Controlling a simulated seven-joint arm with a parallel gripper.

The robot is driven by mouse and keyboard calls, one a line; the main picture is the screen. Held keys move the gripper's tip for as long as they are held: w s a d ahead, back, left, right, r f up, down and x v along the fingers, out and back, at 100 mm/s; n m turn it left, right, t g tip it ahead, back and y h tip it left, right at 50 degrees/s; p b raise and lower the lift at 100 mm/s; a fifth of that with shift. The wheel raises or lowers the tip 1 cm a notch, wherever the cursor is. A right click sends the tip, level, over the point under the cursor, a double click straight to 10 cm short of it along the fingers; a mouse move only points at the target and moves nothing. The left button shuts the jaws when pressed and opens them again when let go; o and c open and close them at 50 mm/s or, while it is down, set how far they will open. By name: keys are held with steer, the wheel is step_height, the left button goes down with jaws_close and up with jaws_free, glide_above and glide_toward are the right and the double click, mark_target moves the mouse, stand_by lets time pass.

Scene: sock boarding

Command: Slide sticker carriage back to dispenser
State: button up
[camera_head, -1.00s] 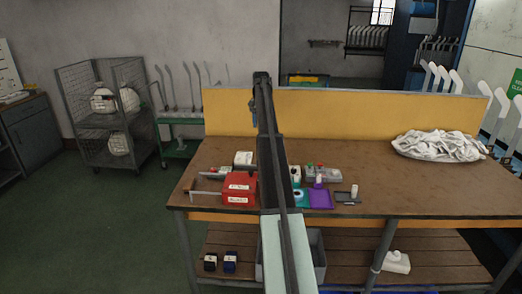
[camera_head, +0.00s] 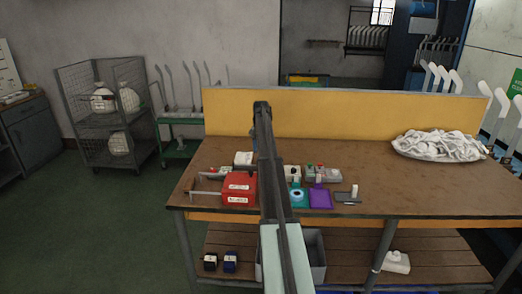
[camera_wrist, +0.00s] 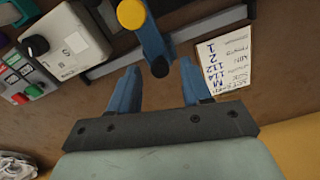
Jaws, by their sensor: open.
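In the wrist view a blue carriage (camera_wrist: 150,38) with a yellow knob and a dark round end sits across a dark rail (camera_wrist: 215,25). I take it to be the sticker carriage. My gripper (camera_wrist: 160,66) is open, with one blue finger on each side of the carriage's dark end. I cannot tell whether either finger touches it. In the head view my arm hides the carriage and most of my gripper. I cannot single out the dispenser for sure. A red box (camera_head: 239,188) with white labels stands left of my arm on the workbench (camera_head: 350,165).
A handwritten card (camera_wrist: 222,66) lies right. A purple tray (camera_head: 320,198) and teal disc (camera_head: 298,195) sit near the front.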

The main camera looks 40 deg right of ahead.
steer(key=shift+f, duration=0.25)
steer(key=shift+c, duration=0.3)
jaws_close()
